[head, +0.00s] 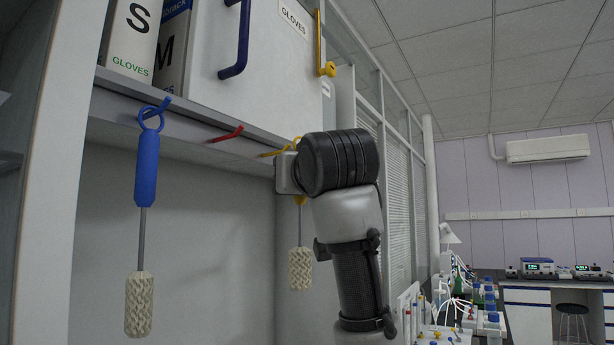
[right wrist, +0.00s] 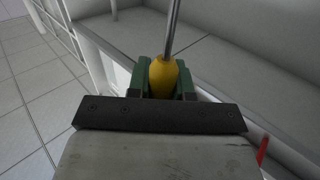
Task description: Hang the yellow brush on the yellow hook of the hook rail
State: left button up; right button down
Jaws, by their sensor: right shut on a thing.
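The yellow brush, with a pale bristle head (head: 300,269), hangs upright below my right gripper (head: 288,173) in the head view. My right gripper (right wrist: 163,80) is shut on its yellow handle (right wrist: 162,74), with a green finger on each side in the right wrist view. The yellow hook (head: 276,153) sticks out from the hook rail (head: 190,131) just left of the gripper. The brush's top is mostly hidden by my wrist, close to the hook's tip; I cannot tell whether its loop is around the hook. My left gripper is not in view.
A blue brush (head: 147,170) hangs by its loop on the blue hook (head: 156,106) at the left. The red hook (head: 227,134) between is empty. A cabinet with a blue handle (head: 240,40) and glove boxes (head: 131,38) stand above the rail.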

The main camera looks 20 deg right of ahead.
jog(key=shift+w+a+f+p, duration=0.25)
jog(key=shift+w+a, duration=0.25)
jog(key=shift+w, duration=0.15)
jog(key=shift+w+a+f+p, duration=0.15)
jog(key=shift+w+a+p, duration=0.1)
jog(key=shift+w+a, duration=0.3)
jog(key=shift+w+a+f+p, duration=0.25)
jog(key=shift+w+a, duration=0.2)
jog(key=shift+w, duration=0.25)
jog(key=c, duration=0.9)
grip_release()
jog(key=shift+c, duration=0.2)
jog(key=s+b, duration=0.3)
jog(key=s, duration=0.8)
jog(key=shift+a+b, duration=0.3)
jog(key=shift+a, duration=0.1)
jog(key=shift+w, duration=0.1)
